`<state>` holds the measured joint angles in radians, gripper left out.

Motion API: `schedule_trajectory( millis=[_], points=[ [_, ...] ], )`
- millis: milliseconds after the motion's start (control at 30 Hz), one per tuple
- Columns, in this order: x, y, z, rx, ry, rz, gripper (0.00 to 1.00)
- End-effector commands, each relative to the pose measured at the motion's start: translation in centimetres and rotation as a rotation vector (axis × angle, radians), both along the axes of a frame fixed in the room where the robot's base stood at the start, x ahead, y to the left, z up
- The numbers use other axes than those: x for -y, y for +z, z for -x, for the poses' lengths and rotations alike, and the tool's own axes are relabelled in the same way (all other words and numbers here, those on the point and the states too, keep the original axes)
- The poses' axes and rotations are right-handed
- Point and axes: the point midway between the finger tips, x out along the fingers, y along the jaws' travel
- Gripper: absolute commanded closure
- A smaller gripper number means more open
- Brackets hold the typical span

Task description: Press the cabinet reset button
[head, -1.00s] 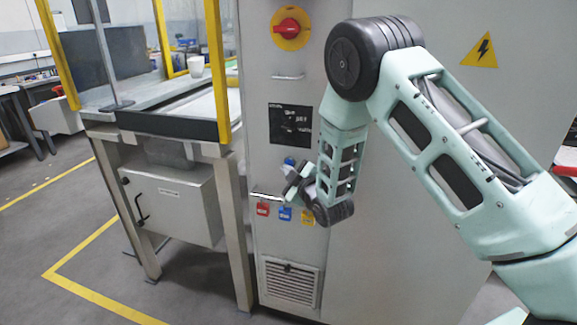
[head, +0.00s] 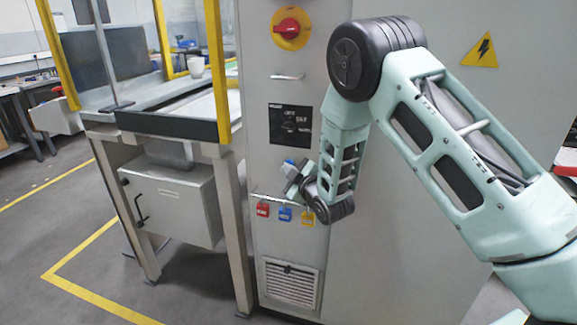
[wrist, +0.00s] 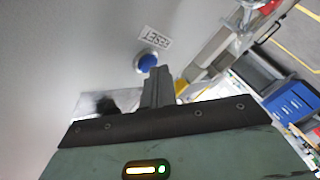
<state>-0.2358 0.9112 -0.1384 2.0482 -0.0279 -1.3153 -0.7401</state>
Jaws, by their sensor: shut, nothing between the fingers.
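The grey cabinet (head: 390,230) stands in front of me. Its blue reset button (wrist: 147,62) shows in the wrist view, below a label reading RESET (wrist: 155,40). In the head view the blue button (head: 288,163) is partly hidden by my gripper (head: 291,175). My gripper is shut and empty. In the wrist view its closed fingertips (wrist: 158,72) lie just below and right of the button, very close to it. I cannot tell whether they touch it.
A red rotary switch (head: 291,27), a handle (head: 287,77) and a black panel (head: 290,127) are above the button. Red (head: 263,209), blue (head: 285,214) and yellow (head: 308,219) padlocks hang from a rail below. A yellow-framed workstation (head: 175,130) stands at left.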

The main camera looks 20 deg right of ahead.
Motion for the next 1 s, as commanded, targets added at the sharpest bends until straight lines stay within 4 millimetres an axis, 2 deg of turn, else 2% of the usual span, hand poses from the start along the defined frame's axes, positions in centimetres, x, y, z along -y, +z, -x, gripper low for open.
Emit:
schedule_trajectory(
  millis=[633,1000],
  points=[
    [0.3,0.0,-0.3,0.001,-0.002,0.000,1.00],
    [-0.7,0.0,1.0,0.001,-0.001,-0.001,1.00]
  ],
)
